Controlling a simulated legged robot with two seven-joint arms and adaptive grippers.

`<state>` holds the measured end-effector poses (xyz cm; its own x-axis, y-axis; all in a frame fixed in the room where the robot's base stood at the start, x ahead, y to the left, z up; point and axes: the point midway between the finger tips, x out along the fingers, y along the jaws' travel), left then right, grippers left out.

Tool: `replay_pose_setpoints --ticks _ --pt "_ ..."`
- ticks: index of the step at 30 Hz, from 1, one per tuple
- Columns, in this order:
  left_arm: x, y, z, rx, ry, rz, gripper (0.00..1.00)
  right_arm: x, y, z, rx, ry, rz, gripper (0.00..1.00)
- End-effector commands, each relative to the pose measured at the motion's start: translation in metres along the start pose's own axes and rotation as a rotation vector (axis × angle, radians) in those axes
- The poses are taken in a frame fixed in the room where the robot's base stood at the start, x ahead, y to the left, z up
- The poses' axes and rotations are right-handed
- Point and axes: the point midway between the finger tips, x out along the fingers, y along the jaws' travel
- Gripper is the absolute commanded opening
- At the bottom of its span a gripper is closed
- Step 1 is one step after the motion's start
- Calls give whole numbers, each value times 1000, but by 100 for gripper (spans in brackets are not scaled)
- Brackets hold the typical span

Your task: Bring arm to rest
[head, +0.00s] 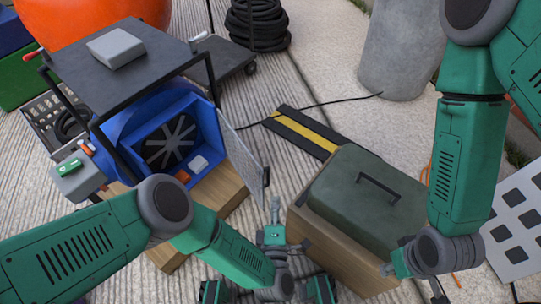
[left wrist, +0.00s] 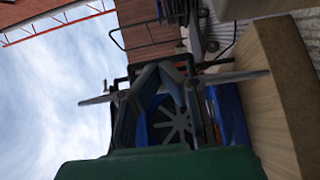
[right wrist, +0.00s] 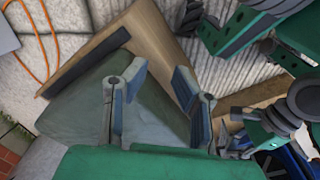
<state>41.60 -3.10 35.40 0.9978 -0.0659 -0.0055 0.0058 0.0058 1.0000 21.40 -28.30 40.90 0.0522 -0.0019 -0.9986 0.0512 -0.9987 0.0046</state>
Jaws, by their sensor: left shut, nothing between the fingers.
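My left gripper (head: 275,210) is low in the middle of the head view, between the blue blower and the green case. In the left wrist view its fingers (left wrist: 163,70) come together at the tips, with nothing held. My left arm reaches in from the left, bent at the elbow. My right arm comes down along the right side, its gripper (head: 392,266) at the near right edge of the green case. In the right wrist view the right fingers (right wrist: 158,70) are apart and empty, over the case. Their height above it is unclear.
A blue blower (head: 170,130) with a black fan sits in a black frame with an open mesh door (head: 243,152). The green case (head: 370,190) lies on a wooden box (head: 315,250). A concrete cylinder (head: 402,50) stands behind. A black-and-yellow cable ramp (head: 305,135) crosses free paving.

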Motion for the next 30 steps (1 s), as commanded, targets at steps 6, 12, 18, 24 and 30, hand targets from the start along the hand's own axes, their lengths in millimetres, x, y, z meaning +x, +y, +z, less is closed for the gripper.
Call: replay_pose_setpoints --ticks 6,12,18,24,30 --pt "2 -6 -1 108 -107 -78 0 0 0 -1 0 -2 0 24" --pt "-16 -26 -36 495 -419 -329 0 0 0 -1 0 -2 0 24" --pt "-71 -28 -133 910 -720 -638 0 0 0 -1 0 -2 0 24" --pt "-142 4 -228 1149 -946 -925 0 0 0 -1 0 -2 0 24" --pt "-207 49 -288 1231 -1109 -1144 0 0 0 -1 0 -2 0 24"
